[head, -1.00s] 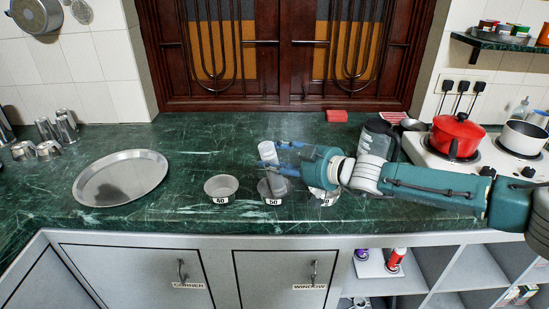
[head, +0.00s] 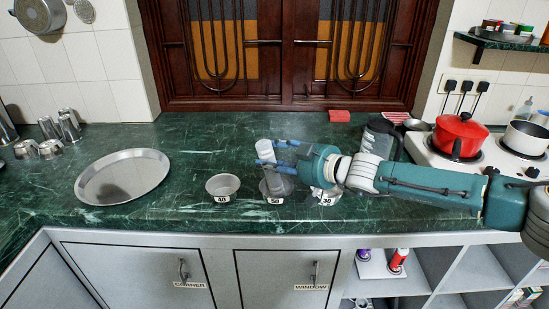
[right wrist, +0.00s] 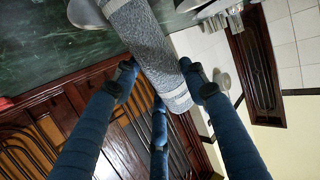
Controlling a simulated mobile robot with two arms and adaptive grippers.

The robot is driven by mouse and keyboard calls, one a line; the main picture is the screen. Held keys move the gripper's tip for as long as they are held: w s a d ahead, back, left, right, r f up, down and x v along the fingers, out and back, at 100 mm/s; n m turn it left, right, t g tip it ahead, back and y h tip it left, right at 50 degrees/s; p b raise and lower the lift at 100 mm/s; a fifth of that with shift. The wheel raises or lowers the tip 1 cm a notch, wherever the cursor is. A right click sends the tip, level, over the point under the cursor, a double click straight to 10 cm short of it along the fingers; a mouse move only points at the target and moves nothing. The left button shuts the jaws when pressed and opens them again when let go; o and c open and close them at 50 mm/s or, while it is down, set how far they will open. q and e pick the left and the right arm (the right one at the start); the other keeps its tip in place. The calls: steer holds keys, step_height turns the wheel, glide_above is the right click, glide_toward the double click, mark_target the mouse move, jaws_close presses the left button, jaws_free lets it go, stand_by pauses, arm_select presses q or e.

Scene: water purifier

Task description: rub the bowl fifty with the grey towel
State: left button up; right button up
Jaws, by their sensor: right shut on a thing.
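My right gripper (head: 270,153) is shut on the grey towel (head: 267,158), a rolled cylinder with pale bands. In the right wrist view the towel (right wrist: 147,50) lies between my blue fingers (right wrist: 160,80). In the head view the towel slants down to the bowl marked 50 (head: 265,190), and its lower end is at the bowl's mouth. I cannot tell whether it touches the inside. The towel and gripper partly hide this bowl. My left gripper is not in view.
The bowl marked 40 (head: 222,187) stands just left, and the bowl marked 30 (head: 328,198) just right, partly under my right arm. A large round tray (head: 122,177) lies further left. A dark jug (head: 377,138) and the stove with a red pot (head: 460,135) are right.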

steer(key=shift+s+f, duration=0.1)
steer(key=shift+s, duration=0.1)
steer(key=shift+r+p, duration=0.45)
steer(key=shift+r, duration=0.1)
steer(key=shift+w+a+r+p, duration=0.1)
steer(key=shift+r+p, duration=0.5)
steer(key=shift+r, duration=0.1)
step_height(320, 180, up, 7)
steer(key=p, duration=0.5)
steer(key=shift+p, duration=0.35)
